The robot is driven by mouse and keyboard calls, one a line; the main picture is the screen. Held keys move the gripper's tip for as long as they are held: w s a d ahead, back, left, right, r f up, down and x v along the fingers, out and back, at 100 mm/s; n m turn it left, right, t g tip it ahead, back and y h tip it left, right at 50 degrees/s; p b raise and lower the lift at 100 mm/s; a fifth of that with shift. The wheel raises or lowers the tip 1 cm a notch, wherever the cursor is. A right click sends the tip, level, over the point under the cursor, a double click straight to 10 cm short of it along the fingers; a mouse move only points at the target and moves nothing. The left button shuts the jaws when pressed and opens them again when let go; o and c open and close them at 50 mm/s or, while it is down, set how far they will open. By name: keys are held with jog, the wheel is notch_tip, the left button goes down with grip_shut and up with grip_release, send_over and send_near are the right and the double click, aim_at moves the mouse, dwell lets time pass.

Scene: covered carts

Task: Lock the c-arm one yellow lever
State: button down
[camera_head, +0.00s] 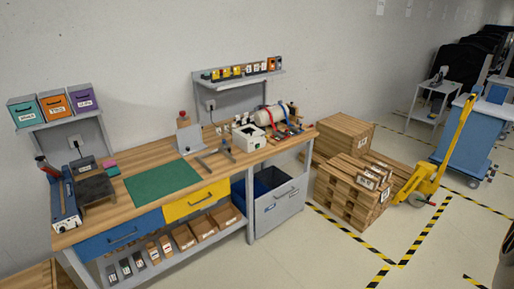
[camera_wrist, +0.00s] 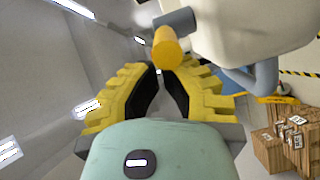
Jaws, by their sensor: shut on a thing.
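In the wrist view, the yellow lever (camera_wrist: 167,47) is a short yellow cylinder on a grey stem (camera_wrist: 175,22). It sticks out beside a large pale housing (camera_wrist: 245,35), seemingly part of the c-arm. My gripper (camera_wrist: 165,72) has yellow ribbed fingers with black pads. Its tips are at the lever's end, and it is shut on the lever. The exact contact is partly hidden by the fingers. The head view shows neither my gripper nor the lever.
A grey-blue curved bar (camera_wrist: 258,78) lies right of the fingers in the wrist view. Taped floor lies in front.

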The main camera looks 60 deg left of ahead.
jog(key=shift+s+d+n+y, duration=0.3)
jog(key=shift+d+y, duration=0.1)
jog(key=shift+d, duration=0.1)
jog(key=shift+s+d, duration=0.15)
jog(key=shift+d, duration=0.2)
jog(key=shift+a, duration=0.1)
jog(key=s+a+r+b, duration=0.1)
jog(key=s+a, duration=0.6)
jog(key=s, duration=0.2)
dwell(1.2)
jog(key=shift+w+a+r, duration=0.1)
jog(key=shift+a, duration=0.1)
